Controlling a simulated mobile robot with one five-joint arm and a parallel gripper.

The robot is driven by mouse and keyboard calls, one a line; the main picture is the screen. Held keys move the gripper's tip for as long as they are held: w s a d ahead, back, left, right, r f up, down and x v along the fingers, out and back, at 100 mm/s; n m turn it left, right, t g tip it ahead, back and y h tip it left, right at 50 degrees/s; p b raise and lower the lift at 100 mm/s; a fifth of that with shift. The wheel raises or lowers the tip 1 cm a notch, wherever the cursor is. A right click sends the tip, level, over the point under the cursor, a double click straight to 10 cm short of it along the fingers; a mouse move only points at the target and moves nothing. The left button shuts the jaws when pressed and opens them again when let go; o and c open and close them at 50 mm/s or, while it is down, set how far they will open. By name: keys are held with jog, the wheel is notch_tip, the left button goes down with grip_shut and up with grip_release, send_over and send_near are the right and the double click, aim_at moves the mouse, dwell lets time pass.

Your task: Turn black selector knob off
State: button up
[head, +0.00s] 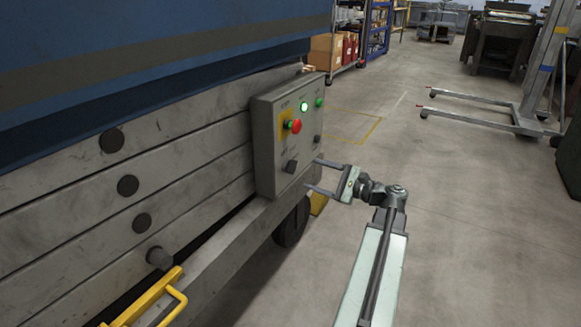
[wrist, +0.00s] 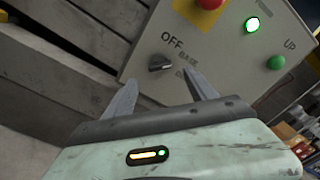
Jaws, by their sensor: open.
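The black selector knob (head: 290,166) sits low on the front of a grey control box (head: 263,150). In the wrist view the knob (wrist: 160,63) shows beside the printed word OFF, with more lettering to its right that I cannot fully read. My gripper (head: 312,175) is open and empty, with its two fingers pointing at the box face near the knob. In the wrist view the knob appears between and just beyond the fingertips (wrist: 159,78). I cannot tell whether they touch it.
A red button (head: 295,126) on a yellow plate, a lit green-white lamp (head: 303,106), a green button (head: 319,102) and a dark button (head: 317,139) share the box. A yellow handle (head: 155,300) sticks out at lower left. Open floor lies to the right.

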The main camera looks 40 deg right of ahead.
aim_at(296, 166)
jog(key=x, duration=0.8)
jog(key=shift+c, duration=0.3)
jog(key=c, duration=1.1)
jog(key=shift+s, duration=0.15)
jog(key=shift+c, duration=1.1)
